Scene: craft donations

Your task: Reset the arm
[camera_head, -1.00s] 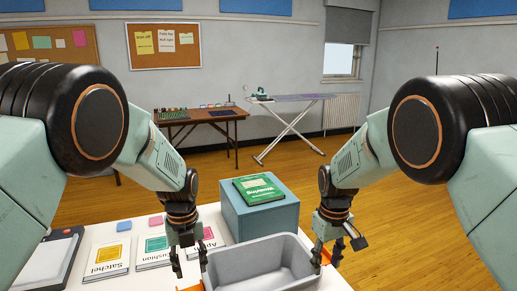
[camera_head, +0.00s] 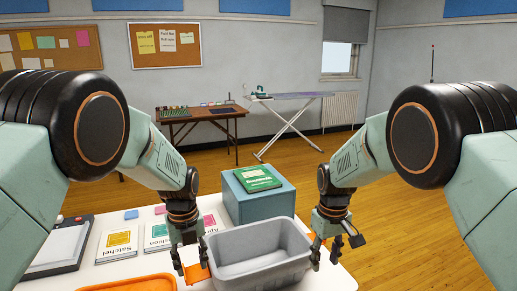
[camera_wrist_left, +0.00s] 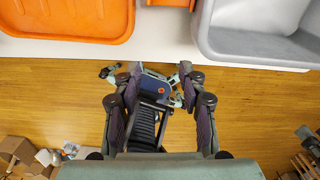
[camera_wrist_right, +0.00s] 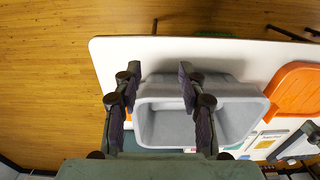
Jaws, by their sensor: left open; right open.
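My left gripper (camera_head: 190,272) is open and empty near the left side of the grey bin, above the table's front part. In the left wrist view (camera_wrist_left: 155,85) its fingers are spread with nothing held between them. My right gripper (camera_head: 325,262) is open and empty at the right side of the grey bin. In the right wrist view its fingers (camera_wrist_right: 158,75) stand apart over the bin. The grey bin (camera_head: 262,268) is empty and sits on the white table (camera_head: 340,280).
An orange tray (camera_head: 150,284) lies left of the bin. A blue box (camera_head: 262,205) with a green book (camera_head: 258,179) on top stands behind it. Labelled cards (camera_head: 118,242) and a scale-like device (camera_head: 58,247) lie at left. A brown table (camera_head: 205,113) and ironing board (camera_head: 292,97) stand far back.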

